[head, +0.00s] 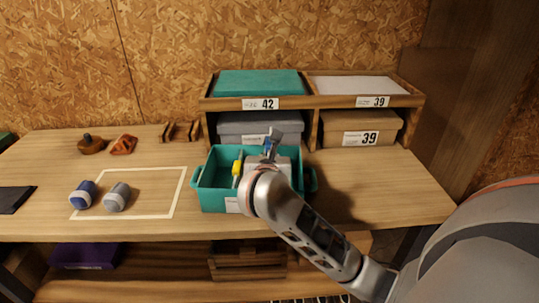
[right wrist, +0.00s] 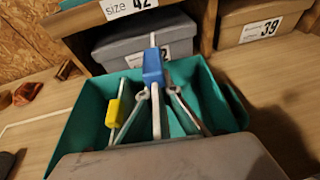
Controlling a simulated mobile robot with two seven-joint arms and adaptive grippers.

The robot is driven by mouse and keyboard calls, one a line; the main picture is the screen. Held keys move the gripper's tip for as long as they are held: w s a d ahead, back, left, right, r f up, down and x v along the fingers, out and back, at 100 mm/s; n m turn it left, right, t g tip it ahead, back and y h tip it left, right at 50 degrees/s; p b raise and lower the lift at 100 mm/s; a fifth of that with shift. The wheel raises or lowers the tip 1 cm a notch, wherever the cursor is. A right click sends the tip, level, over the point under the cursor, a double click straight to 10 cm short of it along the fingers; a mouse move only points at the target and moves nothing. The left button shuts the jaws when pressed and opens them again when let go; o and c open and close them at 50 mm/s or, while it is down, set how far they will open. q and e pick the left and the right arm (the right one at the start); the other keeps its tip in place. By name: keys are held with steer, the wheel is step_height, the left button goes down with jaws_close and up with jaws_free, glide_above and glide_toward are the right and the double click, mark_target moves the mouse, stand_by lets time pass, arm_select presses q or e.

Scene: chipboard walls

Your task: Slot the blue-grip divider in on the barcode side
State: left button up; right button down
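A teal bin (head: 214,198) stands at the shelf's front edge. A small white label (head: 232,205) shows on its front wall at left, too small to read. A yellow-grip divider (head: 237,168) stands in the bin's left part; it also shows in the right wrist view (right wrist: 113,112). My right gripper (right wrist: 158,90) is over the bin with its fingers closed in on both sides of the blue-grip divider (right wrist: 152,66). That divider is seen nearly edge-on, right of the yellow one. Its lower edge is hidden, so I cannot tell whether it is seated. My left gripper is out of view.
A wooden rack with a grey box (head: 240,124) and a brown box (head: 360,128) stands behind the bin. The board right of the bin is clear.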

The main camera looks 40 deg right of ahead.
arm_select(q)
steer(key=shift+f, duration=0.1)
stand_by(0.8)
